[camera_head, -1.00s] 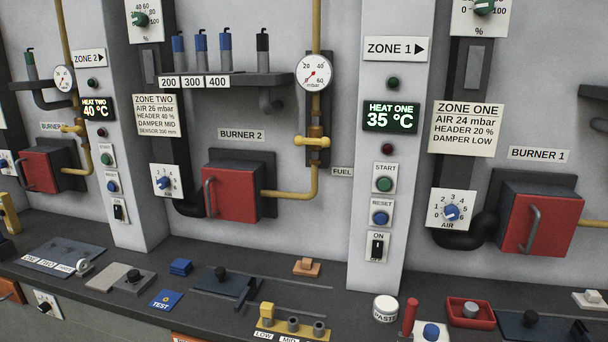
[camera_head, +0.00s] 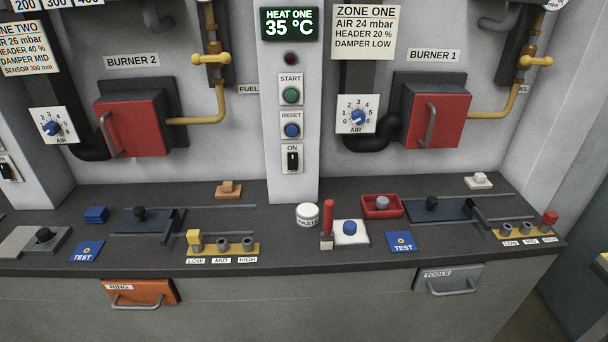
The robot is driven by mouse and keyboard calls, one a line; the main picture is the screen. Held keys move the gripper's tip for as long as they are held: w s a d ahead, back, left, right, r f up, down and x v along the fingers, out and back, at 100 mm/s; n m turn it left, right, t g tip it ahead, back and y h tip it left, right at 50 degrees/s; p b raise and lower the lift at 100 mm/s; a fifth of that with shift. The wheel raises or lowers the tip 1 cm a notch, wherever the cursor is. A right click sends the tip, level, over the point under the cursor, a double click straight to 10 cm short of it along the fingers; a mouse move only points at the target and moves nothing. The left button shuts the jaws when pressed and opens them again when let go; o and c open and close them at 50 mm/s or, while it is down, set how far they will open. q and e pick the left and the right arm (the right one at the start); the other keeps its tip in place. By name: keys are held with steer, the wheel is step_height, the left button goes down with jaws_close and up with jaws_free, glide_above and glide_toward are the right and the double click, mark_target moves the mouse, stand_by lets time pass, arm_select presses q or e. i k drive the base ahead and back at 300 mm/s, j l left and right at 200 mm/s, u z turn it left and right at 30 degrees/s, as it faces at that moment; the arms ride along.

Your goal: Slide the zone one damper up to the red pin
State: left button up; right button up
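The zone one damper is a dark blue slide plate (camera_head: 450,211) with a black knob (camera_head: 432,202) on its left part, lying between two rails on the counter at the right. A dark bar (camera_head: 479,217) crosses its right end, just left of the LOW socket. The red pin (camera_head: 549,219) stands upright at the HIGH end of a yellow strip (camera_head: 520,237). The LOW and MID sockets (camera_head: 529,229) hold no pin. A clear gap separates the bar from the red pin. Neither of my grippers is in view.
Left of the damper are a red tray (camera_head: 381,213) with a grey knob, a white block with a blue button (camera_head: 349,227), an upright red handle (camera_head: 328,217) and a white WASTE tub (camera_head: 308,213). A similar damper (camera_head: 150,219) has a yellow pin (camera_head: 194,238) at LOW. The counter's right edge is near the red pin.

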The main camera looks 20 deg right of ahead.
mark_target(431, 210)
steer(key=z, duration=1.45)
